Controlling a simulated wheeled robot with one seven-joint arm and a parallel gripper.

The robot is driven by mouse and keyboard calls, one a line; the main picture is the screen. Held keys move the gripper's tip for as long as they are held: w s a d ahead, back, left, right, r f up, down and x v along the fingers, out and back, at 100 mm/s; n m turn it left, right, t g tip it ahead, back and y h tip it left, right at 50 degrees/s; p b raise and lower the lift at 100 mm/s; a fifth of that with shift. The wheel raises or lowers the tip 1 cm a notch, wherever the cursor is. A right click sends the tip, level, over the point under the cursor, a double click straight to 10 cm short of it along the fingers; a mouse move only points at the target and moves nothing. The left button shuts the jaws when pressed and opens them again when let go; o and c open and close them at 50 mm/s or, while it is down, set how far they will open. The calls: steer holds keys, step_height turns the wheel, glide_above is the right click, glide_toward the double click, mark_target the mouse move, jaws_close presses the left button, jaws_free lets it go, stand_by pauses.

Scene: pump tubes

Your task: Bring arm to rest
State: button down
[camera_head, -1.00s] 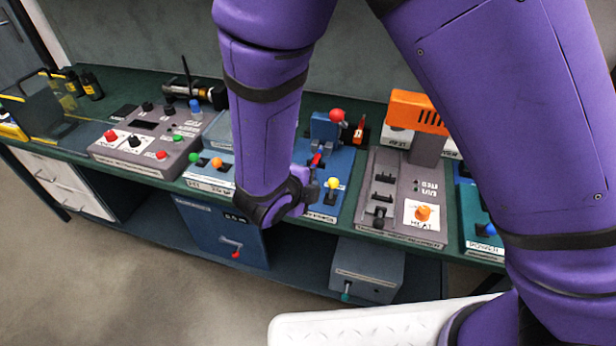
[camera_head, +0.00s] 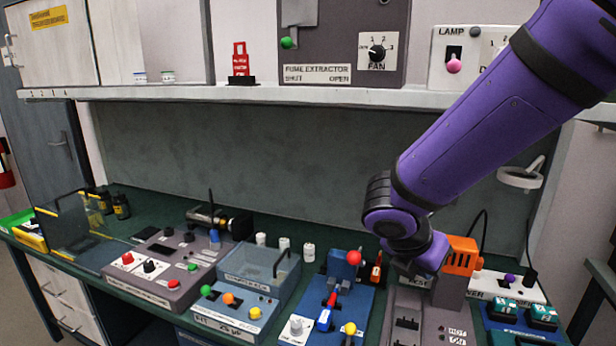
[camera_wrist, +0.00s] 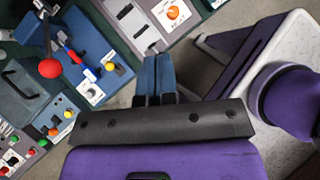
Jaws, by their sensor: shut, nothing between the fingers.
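My purple arm reaches in from the upper right in the head view, and its wrist is bent over the bench. My gripper (camera_wrist: 154,78) shows in the wrist view with its two blue-grey fingers pressed together and nothing between them. In that view the fingers point toward the edge of a grey panel with an orange knob (camera_wrist: 173,12). In the head view the fingers are hidden behind the wrist, which is in front of the orange block (camera_head: 462,257).
The green bench (camera_head: 150,215) holds a grey button box (camera_head: 160,265), a clear-lidded box (camera_head: 262,270) and a blue unit with a red ball lever (camera_head: 354,258). A shelf (camera_head: 250,95) runs above. The wrist view shows floor and part of my base at right.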

steer(key=s+d+r+m+y, duration=0.2)
steer(key=s+d+r+m, duration=0.1)
steer(key=m, duration=0.5)
steer(key=s+d+r+m+t+y, duration=0.1)
steer(key=s+d+r+m+y, duration=0.1)
steer(key=s+r+m, duration=0.4)
steer(key=s+d+r+m+t+y, duration=0.1)
steer(key=s+d+r+m, duration=0.4)
steer(key=m, duration=0.7)
steer(key=shift+s+y, duration=0.6)
steer(key=shift+s, duration=0.2)
steer(key=shift+w, duration=0.1)
